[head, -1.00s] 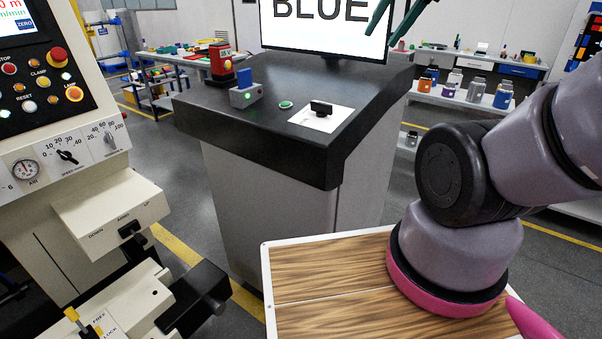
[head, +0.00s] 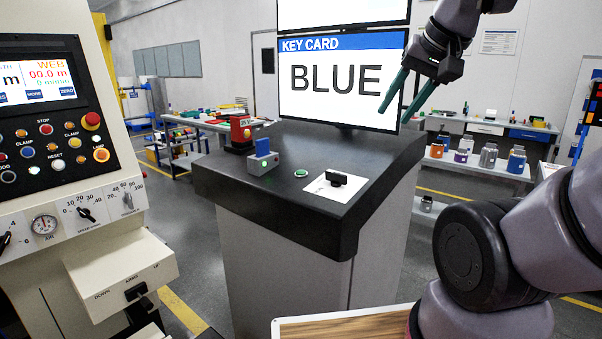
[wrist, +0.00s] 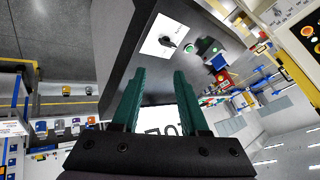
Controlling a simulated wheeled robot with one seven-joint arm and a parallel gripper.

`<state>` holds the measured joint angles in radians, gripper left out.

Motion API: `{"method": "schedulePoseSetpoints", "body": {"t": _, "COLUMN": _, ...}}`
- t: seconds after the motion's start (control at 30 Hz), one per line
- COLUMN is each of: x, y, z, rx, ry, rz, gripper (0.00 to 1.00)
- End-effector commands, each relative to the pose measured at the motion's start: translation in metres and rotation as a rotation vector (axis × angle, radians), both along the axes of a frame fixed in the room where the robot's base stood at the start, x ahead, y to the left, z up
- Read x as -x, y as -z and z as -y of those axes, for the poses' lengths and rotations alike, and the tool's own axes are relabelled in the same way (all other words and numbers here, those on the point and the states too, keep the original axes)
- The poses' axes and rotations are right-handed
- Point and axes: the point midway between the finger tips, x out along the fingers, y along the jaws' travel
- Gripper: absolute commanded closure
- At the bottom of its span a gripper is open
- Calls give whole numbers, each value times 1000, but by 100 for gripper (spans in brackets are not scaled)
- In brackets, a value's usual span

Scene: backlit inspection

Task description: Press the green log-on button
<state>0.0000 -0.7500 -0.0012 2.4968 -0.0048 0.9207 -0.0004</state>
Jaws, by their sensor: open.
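The green button (head: 300,173) sits on the dark sloping top of the console (head: 290,215), between a grey card reader (head: 262,164) and a white plate with a black knob (head: 336,180). In the wrist view the green button (wrist: 215,50) shows beyond the white plate. The reader holds a blue card (head: 262,147) and shows a green light. My gripper (head: 402,105) is open and empty, high above the console's right side, in front of the screen and well apart from the button. Its two green fingers (wrist: 158,95) also show in the wrist view.
The monitor (head: 335,75) reads "KEY CARD BLUE" at the console's back. A red device (head: 241,133) stands behind the reader. A machine panel (head: 50,120) with several buttons is at the left. Shelves with jars (head: 475,158) stand at the right. Space above the console top is clear.

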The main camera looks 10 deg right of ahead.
Motion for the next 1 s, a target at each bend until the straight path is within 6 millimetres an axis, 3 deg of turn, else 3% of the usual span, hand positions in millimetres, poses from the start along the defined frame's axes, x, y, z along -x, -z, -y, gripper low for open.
{"method": "schedulePoseSetpoints", "body": {"t": 0.17, "x": 0, "y": 0, "z": 0, "rx": 0, "ry": 0, "rz": 0, "gripper": 56}}
{"method": "schedulePoseSetpoints", "body": {"t": 0.2, "x": 0, "y": 0, "z": 0, "rx": 0, "ry": 0, "rz": 0, "gripper": 64}}
{"method": "schedulePoseSetpoints", "body": {"t": 0.3, "x": 0, "y": 0, "z": 0, "rx": 0, "ry": 0, "rz": 0, "gripper": 100}}
{"method": "schedulePoseSetpoints", "body": {"t": 1.0, "x": 0, "y": 0, "z": 0, "rx": 0, "ry": 0, "rz": 0, "gripper": 100}}
